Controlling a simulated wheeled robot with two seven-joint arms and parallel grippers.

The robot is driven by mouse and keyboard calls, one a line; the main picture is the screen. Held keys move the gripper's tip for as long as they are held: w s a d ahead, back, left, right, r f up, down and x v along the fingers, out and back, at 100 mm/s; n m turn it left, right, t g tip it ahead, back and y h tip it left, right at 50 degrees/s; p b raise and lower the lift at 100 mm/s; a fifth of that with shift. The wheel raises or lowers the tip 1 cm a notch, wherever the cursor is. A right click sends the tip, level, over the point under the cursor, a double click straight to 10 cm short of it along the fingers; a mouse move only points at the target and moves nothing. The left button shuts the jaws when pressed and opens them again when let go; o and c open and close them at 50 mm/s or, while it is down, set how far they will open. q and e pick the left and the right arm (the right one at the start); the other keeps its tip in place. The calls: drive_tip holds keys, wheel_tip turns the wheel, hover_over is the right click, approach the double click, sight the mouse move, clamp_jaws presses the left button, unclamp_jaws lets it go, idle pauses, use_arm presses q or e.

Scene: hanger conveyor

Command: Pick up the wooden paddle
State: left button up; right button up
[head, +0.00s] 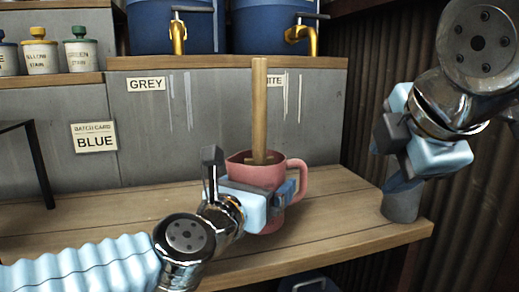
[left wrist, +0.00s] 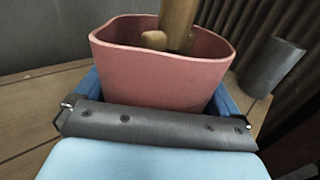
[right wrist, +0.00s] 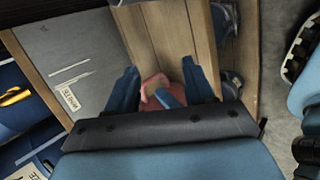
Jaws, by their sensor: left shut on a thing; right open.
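The wooden paddle (head: 259,108) stands nearly upright in a pink pitcher (head: 262,174) on the wooden shelf; its lower end is hidden inside. The pitcher's handle points right. My left gripper (head: 256,192) is shut on the pitcher from the front, its blue fingers on either side. The left wrist view shows the pitcher (left wrist: 150,75) between the fingers, with the paddle's shaft (left wrist: 176,25) rising from it. My right gripper (head: 388,165) is open and empty, right of the pitcher and apart from the paddle. In the right wrist view the pitcher (right wrist: 152,82) shows between its fingers, farther off.
A grey cylinder (head: 401,205) stands at the shelf's right end, behind my right gripper. Blue tanks with brass taps (head: 300,36) stand on the upper ledge. Small stain pots (head: 81,52) stand at left. A batch card (head: 95,138) reads BLUE. A dark frame (head: 38,165) stands at left.

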drive_tip(key=n, duration=0.2)
drive_tip(key=n+t+y, duration=0.3)
drive_tip(key=n+t, duration=0.6)
drive_tip(key=n, duration=0.8)
approach(260, 146)
drive_tip(key=w, duration=0.4)
drive_tip(key=w+a+r, duration=0.1)
drive_tip(key=w, duration=0.6)
drive_tip(key=shift+a+f, duration=0.3)
drive_tip(key=shift+a, duration=0.05)
clamp_jaws()
wheel_tip(260, 146, up, 18)
drive_tip(key=shift+r, duration=0.1)
